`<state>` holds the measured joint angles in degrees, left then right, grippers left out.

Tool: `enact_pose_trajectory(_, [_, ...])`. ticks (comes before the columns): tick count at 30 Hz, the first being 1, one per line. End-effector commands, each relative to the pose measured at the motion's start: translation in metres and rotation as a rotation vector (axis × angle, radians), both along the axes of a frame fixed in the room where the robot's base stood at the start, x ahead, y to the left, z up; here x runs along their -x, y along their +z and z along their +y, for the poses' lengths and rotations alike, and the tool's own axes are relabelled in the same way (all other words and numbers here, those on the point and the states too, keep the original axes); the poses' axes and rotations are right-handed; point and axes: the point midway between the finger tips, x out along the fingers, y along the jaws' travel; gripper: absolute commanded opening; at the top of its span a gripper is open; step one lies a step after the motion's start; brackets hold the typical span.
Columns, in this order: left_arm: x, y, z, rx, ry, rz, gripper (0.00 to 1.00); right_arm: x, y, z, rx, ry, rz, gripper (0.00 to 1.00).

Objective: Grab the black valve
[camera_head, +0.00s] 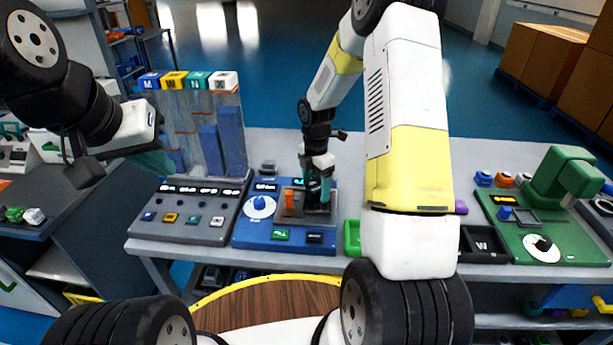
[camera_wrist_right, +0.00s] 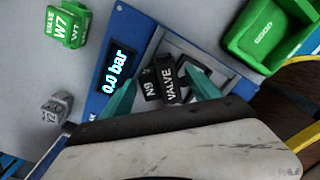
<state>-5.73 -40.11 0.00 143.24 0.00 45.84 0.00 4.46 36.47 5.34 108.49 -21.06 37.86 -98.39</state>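The black valve (camera_wrist_right: 163,84), labelled VALVE N9, shows in the right wrist view at the blue test station. My right gripper (camera_wrist_right: 161,91) is over it, with one teal finger on each side. The fingers are apart and gaps show between them and the valve. In the head view my right gripper (camera_head: 318,186) points down at the station's grey fixture (camera_head: 291,208) and mostly hides the valve. My left gripper (camera_head: 150,160) is at the left, raised near the tall sorting rack; its fingers are partly hidden.
The blue station (camera_head: 262,230) has a dial, an orange part and a display (camera_wrist_right: 118,70) reading 0.0 bar. A green GOOD bin (camera_wrist_right: 268,35), a green W7 valve (camera_wrist_right: 66,27) and a small grey valve (camera_wrist_right: 57,106) lie nearby. A green station (camera_head: 545,215) stands at the right.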

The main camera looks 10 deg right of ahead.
Motion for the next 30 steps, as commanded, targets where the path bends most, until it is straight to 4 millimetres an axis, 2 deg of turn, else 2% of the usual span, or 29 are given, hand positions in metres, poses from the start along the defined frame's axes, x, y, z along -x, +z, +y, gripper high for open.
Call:
enact_pose_trajectory(1, [0.0,0.0,0.0,0.0,0.0,0.0,0.0,0.0,0.0,0.0,0.0,0.0,0.0,0.59])
enact_pose_trajectory(10, [0.0,0.0,0.0,0.0,0.0,0.0,0.0,0.0,0.0,0.0,0.0,0.0,0.0,0.0])
enact_pose_trajectory(20, [0.0,0.0,0.0,0.0,0.0,0.0,0.0,0.0,0.003,0.0,0.0,-0.001,-0.001,0.0])
enact_pose_trajectory(26, [0.0,0.0,0.0,0.0,0.0,0.0,0.0,-0.001,0.021,0.0,0.0,-0.001,-0.003,0.0])
enact_pose_trajectory(29, [0.0,0.0,0.0,0.0,0.0,0.0,0.0,-0.001,0.035,-0.001,0.0,-0.002,-0.003,0.0])
enact_pose_trajectory(30, [0.0,0.0,0.0,0.0,0.0,0.0,0.0,0.004,0.038,0.001,0.0,-0.001,0.0,0.0])
